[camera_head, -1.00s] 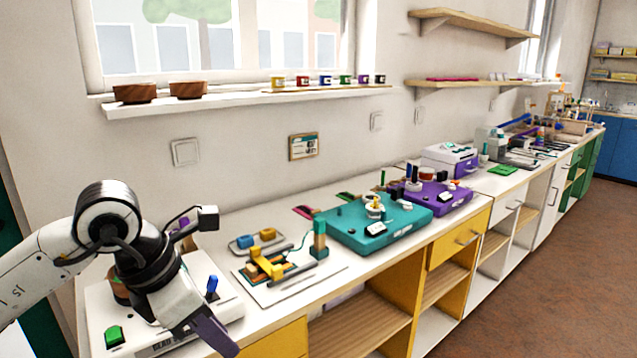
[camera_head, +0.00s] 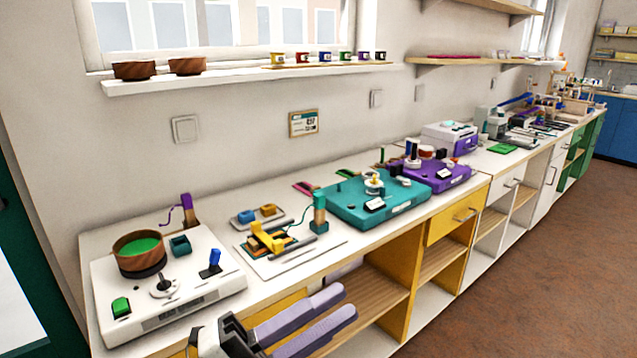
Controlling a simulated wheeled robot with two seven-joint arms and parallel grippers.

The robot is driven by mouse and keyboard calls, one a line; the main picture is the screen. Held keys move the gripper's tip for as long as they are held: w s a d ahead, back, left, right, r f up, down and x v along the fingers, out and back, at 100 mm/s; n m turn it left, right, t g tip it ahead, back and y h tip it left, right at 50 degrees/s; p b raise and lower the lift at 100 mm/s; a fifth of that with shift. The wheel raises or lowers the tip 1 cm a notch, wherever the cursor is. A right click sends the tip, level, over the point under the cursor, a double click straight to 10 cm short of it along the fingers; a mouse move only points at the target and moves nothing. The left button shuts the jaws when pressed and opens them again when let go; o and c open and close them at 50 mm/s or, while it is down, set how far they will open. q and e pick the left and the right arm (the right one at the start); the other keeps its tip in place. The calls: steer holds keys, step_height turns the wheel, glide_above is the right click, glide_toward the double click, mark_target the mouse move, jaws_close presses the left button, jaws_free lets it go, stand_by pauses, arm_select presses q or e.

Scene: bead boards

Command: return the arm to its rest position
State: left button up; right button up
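My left gripper (camera_head: 345,303) is at the bottom of the head view, in front of the yellow cabinet front and the open shelf below the counter. Its two lavender fingers point up and to the right, with a gap between the tips and nothing seen in it. It is clear of the white bead board (camera_head: 190,301) with the wooden bowl (camera_head: 137,262) of green contents. Most of my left arm is out of the picture. My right gripper is not in view.
Small cups and two brown bowls (camera_head: 134,70) sit on the window ledge. Open floor (camera_head: 520,260) lies to the right.

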arm_select(q)
steer(key=w+a+f+n+t+y, duration=0.1)
steer(key=a+f+n+t+y, duration=0.1)
steer(key=a+f+n+y, duration=0.4)
steer(key=a+f+n+t+y, duration=0.2)
steer(key=f+n+y, duration=0.2)
steer(key=f+n, duration=0.4)
steer(key=w+a+f+n+t+y, duration=0.1)
steer(key=a+f+n+t+y, duration=0.25)
steer(key=f+n, duration=0.4)
steer(key=s+a+f+n+g+y, duration=0.2)
steer(key=s+f+g, duration=0.2)
steer(key=s+f, duration=0.4)
steer(key=s+a+f+n+g+y, duration=0.2)
steer(key=s+a+f+n+g, duration=0.1)
steer(key=s+f, duration=0.5)
step_height(320, 180, down, 3)
steer(key=shift+s+a+r+n+g, duration=0.2)
steer(key=shift+s+a+n+g, duration=0.15)
steer(key=shift+g, duration=0.2)
